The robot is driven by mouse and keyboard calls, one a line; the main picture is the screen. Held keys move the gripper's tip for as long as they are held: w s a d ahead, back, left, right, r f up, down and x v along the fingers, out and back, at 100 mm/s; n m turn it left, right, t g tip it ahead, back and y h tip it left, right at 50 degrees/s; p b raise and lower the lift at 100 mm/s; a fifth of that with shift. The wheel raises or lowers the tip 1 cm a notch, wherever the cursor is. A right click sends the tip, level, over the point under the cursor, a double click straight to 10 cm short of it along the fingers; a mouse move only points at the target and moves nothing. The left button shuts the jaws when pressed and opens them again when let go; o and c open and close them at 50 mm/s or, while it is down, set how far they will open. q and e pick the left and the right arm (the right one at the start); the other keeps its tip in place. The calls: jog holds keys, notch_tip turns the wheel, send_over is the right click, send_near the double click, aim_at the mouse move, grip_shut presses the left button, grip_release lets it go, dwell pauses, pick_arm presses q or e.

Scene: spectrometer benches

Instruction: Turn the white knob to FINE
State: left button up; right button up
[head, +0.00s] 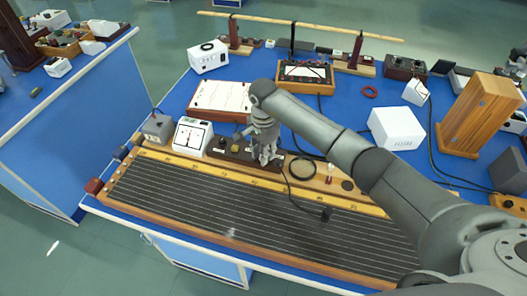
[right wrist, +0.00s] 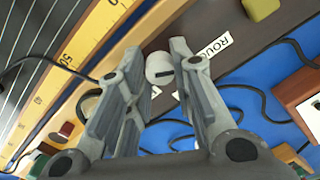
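The white knob (right wrist: 157,62) shows in the right wrist view as a small round disc with a short dark mark, on a dark brown panel (right wrist: 270,38). A white label reading "ROUG…" (right wrist: 212,48) lies to its upper right. Other white label pieces below it are mostly hidden by the fingers, and I cannot read FINE. My right gripper (right wrist: 158,54) is open, with one finger on either side of the knob; contact cannot be told. In the head view the right gripper (head: 265,152) points down over the brown base (head: 218,153) and hides the knob. My left gripper is not in view.
A yellow knob (head: 234,148) sits on the same base, left of the gripper. A white-faced meter (head: 192,137) and a grey box (head: 158,128) stand further left. A ruled board (head: 235,212) lies in front. A black cable (head: 300,193) runs close by on the right.

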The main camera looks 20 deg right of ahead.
grip_shut()
